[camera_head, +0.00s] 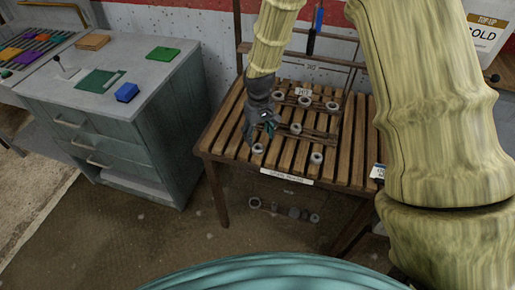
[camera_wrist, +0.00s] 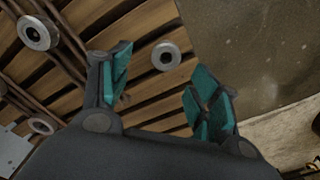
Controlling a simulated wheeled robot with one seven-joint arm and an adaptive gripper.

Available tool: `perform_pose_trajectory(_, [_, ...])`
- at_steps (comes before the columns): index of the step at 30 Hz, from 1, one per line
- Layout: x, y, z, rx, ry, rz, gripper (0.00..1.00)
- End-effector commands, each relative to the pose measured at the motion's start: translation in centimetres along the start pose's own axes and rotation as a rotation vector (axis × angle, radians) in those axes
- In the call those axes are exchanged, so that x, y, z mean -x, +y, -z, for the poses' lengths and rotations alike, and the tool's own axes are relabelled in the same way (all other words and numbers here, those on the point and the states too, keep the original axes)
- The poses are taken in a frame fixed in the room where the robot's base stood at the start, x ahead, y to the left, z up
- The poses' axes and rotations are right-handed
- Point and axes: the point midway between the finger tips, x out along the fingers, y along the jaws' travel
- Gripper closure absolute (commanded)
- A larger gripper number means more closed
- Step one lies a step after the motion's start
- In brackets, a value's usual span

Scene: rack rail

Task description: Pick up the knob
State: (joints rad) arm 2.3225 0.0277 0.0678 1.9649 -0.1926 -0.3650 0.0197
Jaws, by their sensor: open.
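A round grey knob-like piece with a dark centre (camera_head: 258,148) sits at the front left of the slatted wooden table (camera_head: 213,137). In the wrist view this piece (camera_wrist: 166,56) shows between and beyond the two teal-padded fingers, with a gap on both sides. My gripper (camera_head: 268,128) is open and empty, low over the table's left part, just behind and above that piece. Similar round pieces sit on the table at the front right (camera_head: 316,158) and in the middle (camera_head: 296,128). Nothing marks which of them is the task's knob.
More round pieces (camera_head: 332,105) stand at the back by thin rails. A label strip (camera_head: 287,177) runs along the table's front edge. A grey-green drawer cabinet (camera_head: 130,130) with a blue block (camera_head: 127,92) stands to the left.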

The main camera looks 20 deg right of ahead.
Motion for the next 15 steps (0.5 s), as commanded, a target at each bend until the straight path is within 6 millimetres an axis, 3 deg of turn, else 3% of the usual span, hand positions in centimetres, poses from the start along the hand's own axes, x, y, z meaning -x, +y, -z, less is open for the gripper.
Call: perform_pose_trajectory(15, [-4.5, -0.7, -0.6, 0.001, -0.002, 0.001, 0.38])
